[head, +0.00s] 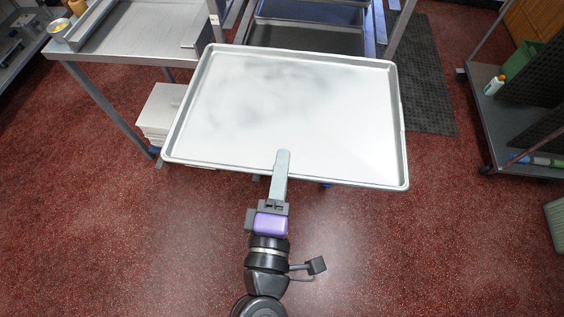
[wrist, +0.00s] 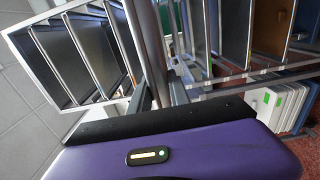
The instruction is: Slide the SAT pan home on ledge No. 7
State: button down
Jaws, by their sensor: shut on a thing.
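A large pale sheet pan (head: 330,68) with a raised metal rim fills the middle of the head view. It looks roughly level, and its base is whitish with grey smudges. My gripper (head: 282,158) is shut on the middle of the pan's near rim. A metal rack (head: 290,36) stands just beyond the pan's far edge, and the pan hides its lower part. I cannot tell whether the far edge touches a ledge. No SAT label or ledge number is readable. The wrist view shows my purple gripper housing and stacked shelves or pans (wrist: 85,50); the grip is not clear there.
A steel table (head: 120,45) stands at the left, with a stack of white boxes (head: 160,108) below it. A dark mat (head: 420,75) lies right of the rack. A low cart (head: 505,125) stands at the far right. The red floor in front is clear.

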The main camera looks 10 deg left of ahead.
jog(key=shift+w+d, duration=0.15)
jog(key=shift+w, duration=4.35)
jog(key=shift+r, duration=0.1)
send_near(300, 56)
jog(key=shift+s, duration=1.85)
jog(key=shift+w+b, duration=0.3)
jog(key=shift+w, duration=1.15)
jog(key=shift+w+d+b, duration=0.1)
jog(key=shift+w+b, duration=1.15)
jog(key=shift+w, duration=3.8)
